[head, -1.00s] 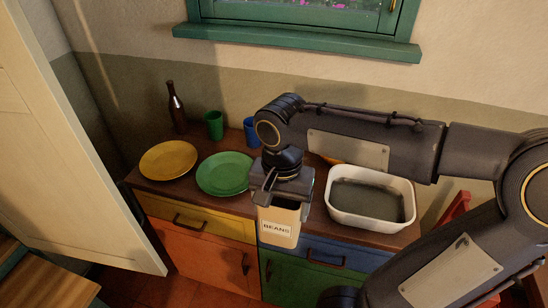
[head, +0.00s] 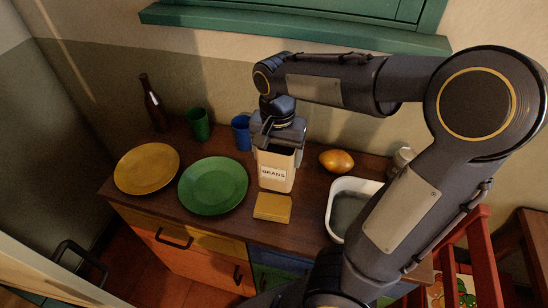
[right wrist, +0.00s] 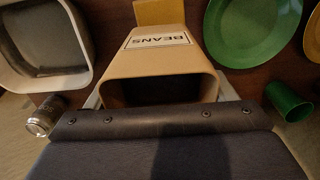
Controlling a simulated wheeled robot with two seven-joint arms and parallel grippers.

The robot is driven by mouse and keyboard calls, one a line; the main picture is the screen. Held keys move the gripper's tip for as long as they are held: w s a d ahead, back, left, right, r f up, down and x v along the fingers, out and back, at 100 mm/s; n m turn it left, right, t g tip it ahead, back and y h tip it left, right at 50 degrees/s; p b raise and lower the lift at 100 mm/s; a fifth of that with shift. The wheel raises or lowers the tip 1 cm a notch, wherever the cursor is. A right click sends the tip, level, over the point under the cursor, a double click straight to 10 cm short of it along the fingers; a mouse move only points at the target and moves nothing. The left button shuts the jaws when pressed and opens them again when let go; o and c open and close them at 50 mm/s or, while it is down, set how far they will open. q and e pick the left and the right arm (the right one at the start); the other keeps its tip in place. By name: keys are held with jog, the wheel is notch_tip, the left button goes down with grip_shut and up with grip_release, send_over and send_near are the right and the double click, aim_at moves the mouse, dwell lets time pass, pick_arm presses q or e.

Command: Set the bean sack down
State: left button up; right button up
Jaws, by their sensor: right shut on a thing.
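The bean sack (head: 275,172) is a tan, open-topped, box-like bag with a white BEANS label. My right gripper (head: 279,143) is shut on its upper rim from above and holds it upright over the brown counter (head: 225,226). The sack is between the green plate and the orange fruit, behind a yellow block. I cannot tell whether its bottom touches the counter. In the right wrist view the sack (right wrist: 157,62) has its dark open mouth toward the camera. My left gripper is not in view.
The green plate (head: 213,186), yellow plate (head: 147,168), blue cup (head: 241,133), green cup (head: 198,124) and bottle (head: 154,105) stand left. The yellow block (head: 272,208) lies in front. The orange fruit (head: 337,161), white basin (head: 333,211) and can (head: 402,158) are right.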

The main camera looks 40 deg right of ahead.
aim_at(275, 151)
jog(key=w+d+f, duration=0.1)
jog(key=w+f, duration=0.1)
jog(key=w+d+f, duration=0.1)
jog(key=f, duration=0.1)
jog(key=w+d+f, duration=0.1)
jog(key=w+f, duration=0.1)
jog(key=shift+w+d+f, duration=0.2)
jog(key=shift+w+d, duration=0.1)
jog(key=shift+w+f, duration=0.15)
jog(key=shift+f, duration=1.6)
jog(key=shift+f, duration=0.15)
jog(key=o, duration=1.3)
